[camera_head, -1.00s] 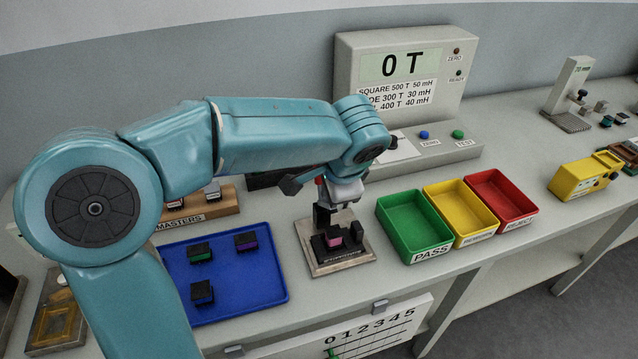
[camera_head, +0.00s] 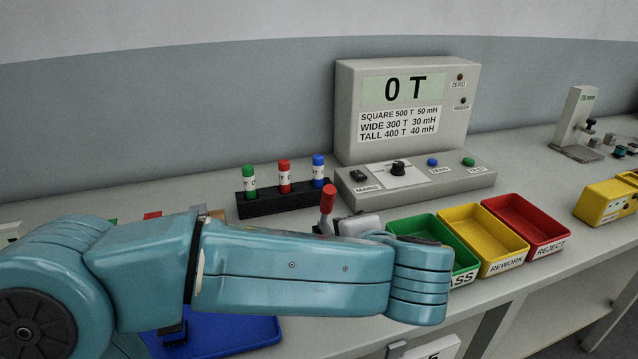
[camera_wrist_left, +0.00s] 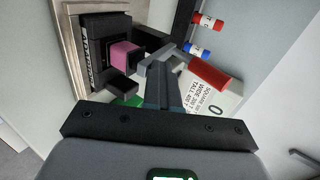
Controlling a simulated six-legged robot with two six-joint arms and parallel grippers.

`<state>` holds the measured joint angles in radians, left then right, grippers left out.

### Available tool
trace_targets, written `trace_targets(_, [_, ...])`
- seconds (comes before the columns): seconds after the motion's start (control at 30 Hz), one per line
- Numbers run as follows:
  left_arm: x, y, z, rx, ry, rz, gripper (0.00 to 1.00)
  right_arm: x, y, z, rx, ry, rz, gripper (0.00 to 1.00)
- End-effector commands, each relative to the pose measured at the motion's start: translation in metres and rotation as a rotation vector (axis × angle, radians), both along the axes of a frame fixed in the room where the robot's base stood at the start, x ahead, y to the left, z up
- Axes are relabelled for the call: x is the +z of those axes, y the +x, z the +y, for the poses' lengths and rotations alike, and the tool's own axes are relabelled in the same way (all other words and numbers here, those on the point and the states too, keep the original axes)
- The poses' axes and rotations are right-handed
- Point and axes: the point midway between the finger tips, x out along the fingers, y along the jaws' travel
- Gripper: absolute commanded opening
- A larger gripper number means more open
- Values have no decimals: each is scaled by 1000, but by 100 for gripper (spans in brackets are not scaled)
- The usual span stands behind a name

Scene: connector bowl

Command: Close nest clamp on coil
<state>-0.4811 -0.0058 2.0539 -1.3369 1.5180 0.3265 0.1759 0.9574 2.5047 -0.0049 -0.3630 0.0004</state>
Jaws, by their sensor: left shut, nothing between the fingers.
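In the left wrist view the coil (camera_wrist_left: 124,56), with a pink winding and black ends, sits in the dark nest (camera_wrist_left: 92,38) on its metal base plate. The clamp's grey metal arm (camera_wrist_left: 157,70) and red handle (camera_wrist_left: 209,75) are beside the coil. In the head view the red handle (camera_head: 328,198) stands nearly upright behind my left arm, which hides the nest and coil. My left gripper (camera_wrist_left: 162,84) is shut and empty, with its fingertips close by the clamp arm. I cannot tell whether they touch. My right gripper is in neither view.
The green (camera_head: 425,228), yellow (camera_head: 484,240) and red (camera_head: 522,225) bins stand right of my arm. A black rack (camera_head: 285,200) with colour-capped tubes and the tester (camera_head: 405,110) are behind. A blue tray (camera_head: 225,335) lies partly under my arm.

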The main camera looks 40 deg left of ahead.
Motion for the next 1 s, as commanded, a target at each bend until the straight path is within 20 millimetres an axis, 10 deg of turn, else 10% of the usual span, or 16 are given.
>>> trace_targets(0.63, [-13, -1, -4, -7, -12, 27, 0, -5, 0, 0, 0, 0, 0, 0])
trace_targets(1.0, [48, 6, -10, -14, 4, -3, 0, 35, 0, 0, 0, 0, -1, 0])
